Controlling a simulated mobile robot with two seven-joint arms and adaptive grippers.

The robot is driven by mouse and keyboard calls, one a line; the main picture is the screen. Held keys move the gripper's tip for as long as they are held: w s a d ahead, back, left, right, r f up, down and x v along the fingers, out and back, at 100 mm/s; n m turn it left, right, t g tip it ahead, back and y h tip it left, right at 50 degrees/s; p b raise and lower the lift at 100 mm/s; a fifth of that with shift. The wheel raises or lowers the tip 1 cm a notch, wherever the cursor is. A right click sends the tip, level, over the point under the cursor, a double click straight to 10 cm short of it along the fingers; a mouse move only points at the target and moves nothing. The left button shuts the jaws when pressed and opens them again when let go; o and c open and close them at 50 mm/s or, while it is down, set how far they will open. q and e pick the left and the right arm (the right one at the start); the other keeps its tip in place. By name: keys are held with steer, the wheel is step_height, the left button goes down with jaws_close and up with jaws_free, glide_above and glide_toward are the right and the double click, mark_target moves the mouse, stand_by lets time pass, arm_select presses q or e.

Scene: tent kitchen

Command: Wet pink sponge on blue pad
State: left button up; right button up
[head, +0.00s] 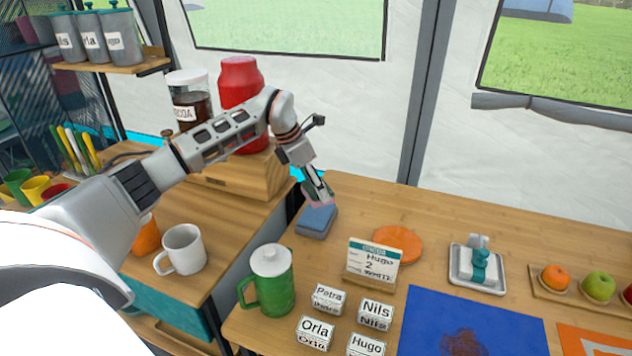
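My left gripper (318,192) reaches in from the left and points down over the blue pad (315,224). Its fingers are closed around the pink sponge (321,203), of which only a small part shows below the fingertips. The sponge is at or just above the far part of the pad; I cannot tell whether they touch. The blue pad is a small block at the counter's left back, partly covered by the sponge and gripper. My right gripper is not in view.
A green jug (272,283) with a white lid stands in front of the pad. An order card (373,262) on a stand and an orange disc (398,243) lie to the right. Several name blocks (328,298) and a stained blue mat (425,325) are nearer. A white mug (184,249) stands left.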

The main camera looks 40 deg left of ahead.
mark_target(312, 189)
arm_select(q)
step_height(312, 189, down, 4)
steer(key=shift+r+b, duration=0.1)
steer(key=shift+b, duration=0.8)
steer(key=shift+f+b, duration=0.3)
steer(key=shift+f, duration=0.25)
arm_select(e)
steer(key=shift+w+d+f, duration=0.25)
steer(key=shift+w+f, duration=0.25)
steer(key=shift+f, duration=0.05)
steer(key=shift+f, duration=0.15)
arm_select(q)
steer(key=shift+f, duration=0.35)
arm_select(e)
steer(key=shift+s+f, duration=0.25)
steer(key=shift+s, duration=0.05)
arm_select(q)
steer(key=shift+f+b, duration=0.3)
steer(key=shift+f, duration=0.15)
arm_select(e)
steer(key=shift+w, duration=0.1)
arm_select(q)
steer(key=shift+r, duration=0.1)
